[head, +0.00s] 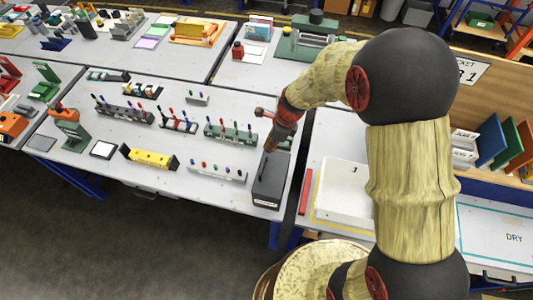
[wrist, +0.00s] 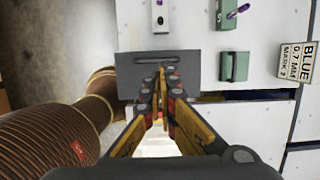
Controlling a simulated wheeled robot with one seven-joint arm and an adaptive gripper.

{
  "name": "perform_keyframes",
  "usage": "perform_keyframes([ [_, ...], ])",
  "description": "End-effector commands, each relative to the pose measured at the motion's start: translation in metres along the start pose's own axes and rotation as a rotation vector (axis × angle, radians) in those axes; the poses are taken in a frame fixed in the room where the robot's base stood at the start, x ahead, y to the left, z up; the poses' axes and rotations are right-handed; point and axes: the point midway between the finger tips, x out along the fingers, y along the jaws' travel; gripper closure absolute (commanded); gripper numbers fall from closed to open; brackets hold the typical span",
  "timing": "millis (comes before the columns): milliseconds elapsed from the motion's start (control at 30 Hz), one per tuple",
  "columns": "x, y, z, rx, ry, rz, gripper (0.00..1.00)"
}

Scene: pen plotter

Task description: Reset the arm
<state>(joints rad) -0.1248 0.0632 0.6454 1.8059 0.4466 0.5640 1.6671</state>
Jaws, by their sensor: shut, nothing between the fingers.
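My gripper (head: 268,148) is shut and empty. In the head view it points down over a dark grey box (head: 268,190) at the right end of the middle table. In the wrist view the fingertips of my gripper (wrist: 162,72) are together in front of the same grey box (wrist: 130,68), which has a dark slot in its top. I cannot tell whether the fingertips touch the box.
Racks of colored pens, such as a green rack (head: 230,133) and a white rack (head: 217,172), stand left of the box. A yellow block (head: 150,158) lies further left. A white tray (head: 345,190) is on the right table. A "BLUE" label (wrist: 295,62) shows in the wrist view.

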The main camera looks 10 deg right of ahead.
Motion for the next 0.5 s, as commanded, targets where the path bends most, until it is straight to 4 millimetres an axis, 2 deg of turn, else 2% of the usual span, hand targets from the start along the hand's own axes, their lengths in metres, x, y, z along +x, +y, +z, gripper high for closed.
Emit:
perform_keyframes([
  [100,-0.017,0.000,0.001,-0.001,0.000,-0.001,1.00],
  [200,-0.025,0.000,0.002,0.000,0.000,0.001,1.00],
  [500,-0.029,0.001,0.002,-0.001,0.001,0.001,1.00],
])
